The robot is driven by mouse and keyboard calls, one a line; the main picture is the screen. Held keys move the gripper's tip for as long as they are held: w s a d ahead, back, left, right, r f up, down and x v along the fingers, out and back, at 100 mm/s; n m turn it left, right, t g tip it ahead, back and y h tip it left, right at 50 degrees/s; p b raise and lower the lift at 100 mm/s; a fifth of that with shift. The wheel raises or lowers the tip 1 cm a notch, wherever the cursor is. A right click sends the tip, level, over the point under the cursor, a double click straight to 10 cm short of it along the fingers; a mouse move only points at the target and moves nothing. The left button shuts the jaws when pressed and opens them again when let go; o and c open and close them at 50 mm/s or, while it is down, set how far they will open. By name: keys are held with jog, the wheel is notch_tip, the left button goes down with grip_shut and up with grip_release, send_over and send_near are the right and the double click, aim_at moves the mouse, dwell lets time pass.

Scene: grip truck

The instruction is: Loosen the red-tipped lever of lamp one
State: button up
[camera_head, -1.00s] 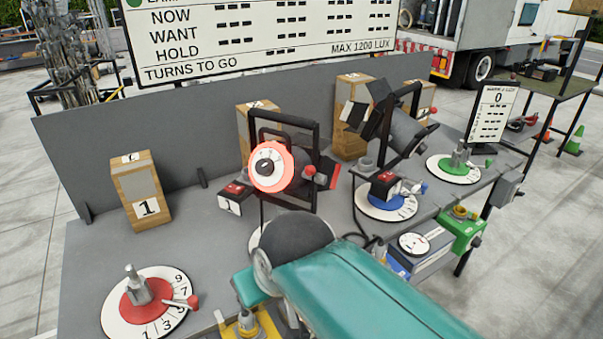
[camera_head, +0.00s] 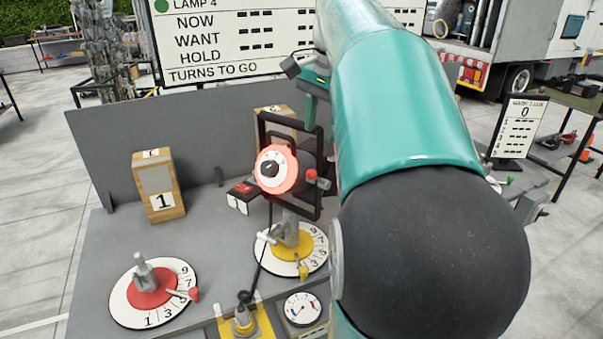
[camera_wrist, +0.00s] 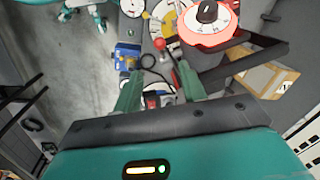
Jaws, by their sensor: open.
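A lamp with a glowing red-and-white face (camera_head: 276,168) stands in a black frame at mid-bench in the head view. A grey lever with a red tip (camera_head: 311,174) is on its right side. In the wrist view the lamp face (camera_wrist: 206,20) is at the top, with a red ball tip (camera_wrist: 174,45) beside it, just beyond the fingertips. My gripper (camera_wrist: 159,72) is open, its two teal fingers apart and nothing held between them. In the head view my arm hides much of the bench's right side, and the gripper is only partly visible behind the lamp.
A red-centred dial (camera_head: 153,296) with another red-tipped lever is at front left. A yellow-centred dial (camera_head: 290,248) lies below the lamp. A wooden block marked 1 (camera_head: 160,195) stands by the grey back panel (camera_head: 110,155). A cable hangs by the lamp.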

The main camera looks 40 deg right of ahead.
aim_at(314, 177)
jog(key=f, duration=0.4)
jog(key=w+f, duration=0.1)
jog(key=f, duration=0.4)
jog(key=w+f, duration=0.1)
jog(key=f, duration=0.3)
jog(key=shift+d+f, duration=0.15)
grip_shut()
